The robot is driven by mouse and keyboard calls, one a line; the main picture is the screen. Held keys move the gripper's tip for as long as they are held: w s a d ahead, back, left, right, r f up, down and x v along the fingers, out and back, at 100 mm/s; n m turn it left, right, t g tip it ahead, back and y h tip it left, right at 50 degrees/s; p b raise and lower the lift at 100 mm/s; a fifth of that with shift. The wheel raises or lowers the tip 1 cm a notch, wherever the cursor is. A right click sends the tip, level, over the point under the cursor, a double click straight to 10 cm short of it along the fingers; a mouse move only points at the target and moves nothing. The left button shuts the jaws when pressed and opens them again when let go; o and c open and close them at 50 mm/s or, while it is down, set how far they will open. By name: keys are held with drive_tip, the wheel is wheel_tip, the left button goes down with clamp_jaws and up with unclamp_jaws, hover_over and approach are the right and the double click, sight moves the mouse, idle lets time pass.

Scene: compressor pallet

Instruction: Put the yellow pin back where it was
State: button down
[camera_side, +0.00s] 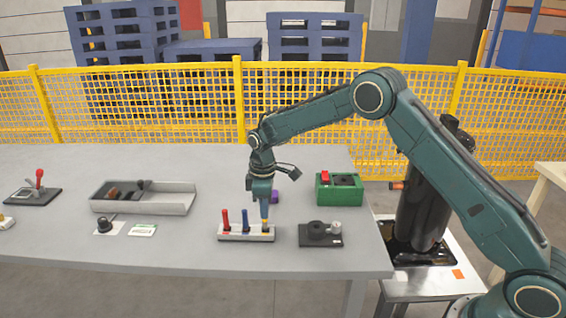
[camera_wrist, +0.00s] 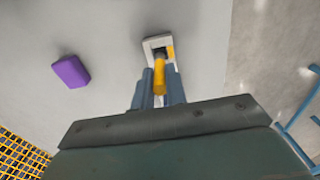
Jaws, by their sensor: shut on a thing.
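The yellow pin (camera_side: 265,222) is at the right end of a light pin rack (camera_side: 246,237). Its lower end is at or just over the rack top; I cannot tell how deep it sits. In the wrist view the yellow pin (camera_wrist: 160,76) stands between my two fingers, with the pale rack end and a dark opening beyond its tip. My gripper (camera_side: 264,212) points down and is shut on the yellow pin. A red pin (camera_side: 225,220) and a blue pin (camera_side: 245,220) stand upright in the rack to the left.
A green box (camera_side: 338,190) and a purple block (camera_wrist: 71,71) are behind. A grey tray (camera_side: 143,202) with dark parts is at left. The table is clear between tray and rack.

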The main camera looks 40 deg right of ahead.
drive_tip(key=shift+f, duration=1.15)
drive_tip(key=shift+f, duration=0.15)
drive_tip(key=c, duration=1.4)
unclamp_jaws()
wheel_tip(320, 180, up, 12)
drive_tip(key=shift+r, duration=0.2)
